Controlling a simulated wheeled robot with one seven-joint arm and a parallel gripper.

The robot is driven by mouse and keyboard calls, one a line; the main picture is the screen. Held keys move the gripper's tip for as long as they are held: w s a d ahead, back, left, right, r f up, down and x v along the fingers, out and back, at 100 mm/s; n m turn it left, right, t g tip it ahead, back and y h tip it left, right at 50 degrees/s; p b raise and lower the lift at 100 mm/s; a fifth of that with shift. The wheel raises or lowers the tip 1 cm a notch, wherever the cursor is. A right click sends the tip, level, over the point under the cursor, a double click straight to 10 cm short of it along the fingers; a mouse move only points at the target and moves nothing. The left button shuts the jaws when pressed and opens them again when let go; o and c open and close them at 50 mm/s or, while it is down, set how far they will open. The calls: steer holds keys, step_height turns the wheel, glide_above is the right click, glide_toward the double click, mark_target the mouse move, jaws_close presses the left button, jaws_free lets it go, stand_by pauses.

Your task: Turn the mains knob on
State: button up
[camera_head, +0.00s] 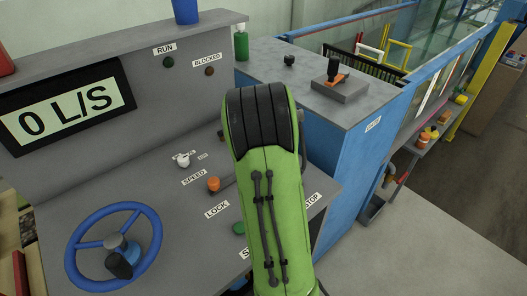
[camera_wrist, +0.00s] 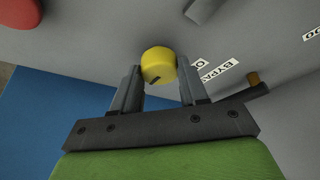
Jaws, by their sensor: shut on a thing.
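A round yellow knob (camera_wrist: 158,62) with a short dark mark on its face sits on the grey panel in the wrist view. My gripper (camera_wrist: 159,72) has one finger on each side of it and is shut on it. A label partly reading "O" stands just right of the knob. No label that reads "mains" shows, so I cannot confirm this is the mains knob. In the head view my green arm hides my gripper and the yellow knob.
A red round part (camera_wrist: 16,10) is at upper left. The head view shows a blue handwheel (camera_head: 70,262), an orange knob (camera_head: 214,184) and a "0 L/S" display (camera_head: 68,108).

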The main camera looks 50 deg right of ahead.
steer(key=o, duration=1.1)
steer(key=shift+c, duration=0.2)
steer(key=p+v, duration=0.3)
steer(key=v, duration=1.2)
steer(key=shift+a+r+p, duration=0.25)
steer(key=shift+r+p, duration=0.1)
